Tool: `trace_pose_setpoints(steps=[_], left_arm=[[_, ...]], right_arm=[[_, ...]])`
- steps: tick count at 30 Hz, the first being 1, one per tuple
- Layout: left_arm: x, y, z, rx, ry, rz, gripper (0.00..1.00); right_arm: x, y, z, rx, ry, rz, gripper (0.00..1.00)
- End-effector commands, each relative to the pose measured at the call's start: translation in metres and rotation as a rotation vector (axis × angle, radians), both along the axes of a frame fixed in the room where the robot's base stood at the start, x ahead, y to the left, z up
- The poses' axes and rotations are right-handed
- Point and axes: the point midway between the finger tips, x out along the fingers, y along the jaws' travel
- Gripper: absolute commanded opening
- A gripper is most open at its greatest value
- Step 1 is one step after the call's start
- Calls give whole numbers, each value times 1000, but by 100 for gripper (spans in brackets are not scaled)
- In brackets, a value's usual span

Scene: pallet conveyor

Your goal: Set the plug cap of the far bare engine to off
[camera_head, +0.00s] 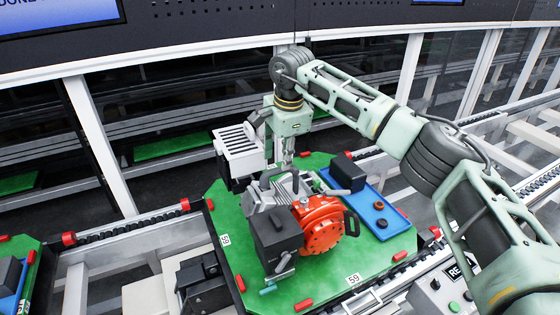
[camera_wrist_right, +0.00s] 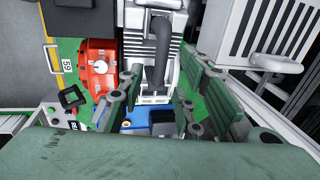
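One engine stands on a green pallet (camera_head: 236,262) marked 59. It has a red round cover (camera_head: 322,226), grey fins and a black box (camera_head: 277,236); a white vented box (camera_head: 239,145) is at its far side. My right gripper (camera_head: 288,160) points down over the engine's far side. In the right wrist view, its green fingers (camera_wrist_right: 157,90) are apart, with a dark curved lead (camera_wrist_right: 161,45) and a pale engine part between them. I cannot make out the plug cap's position or whether a finger touches it. My left gripper is not in view.
A blue tray (camera_head: 367,203) with a black block and small round parts lies on the pallet, right of the engine. Another green pallet (camera_head: 35,262) is at the left edge. Conveyor rails, white posts (camera_head: 97,140) and a control box with buttons (camera_head: 436,297) surround the pallet.

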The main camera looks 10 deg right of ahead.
Motion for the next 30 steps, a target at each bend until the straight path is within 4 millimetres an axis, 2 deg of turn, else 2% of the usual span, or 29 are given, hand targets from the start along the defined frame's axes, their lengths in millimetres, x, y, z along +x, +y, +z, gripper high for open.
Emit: trace_pose_setpoints(steps=[1,7,12,18,27,30], left_arm=[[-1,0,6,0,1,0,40],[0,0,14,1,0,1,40],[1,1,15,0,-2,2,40],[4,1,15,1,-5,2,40],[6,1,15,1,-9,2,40],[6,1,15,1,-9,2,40]], right_arm=[[1,0,-7,-1,4,0,32],[6,2,-32,1,2,-1,32],[8,2,-39,2,-1,0,32],[8,2,-40,2,-1,0,32],[7,2,-39,2,-1,0,6],[7,2,-39,3,0,1,0]])
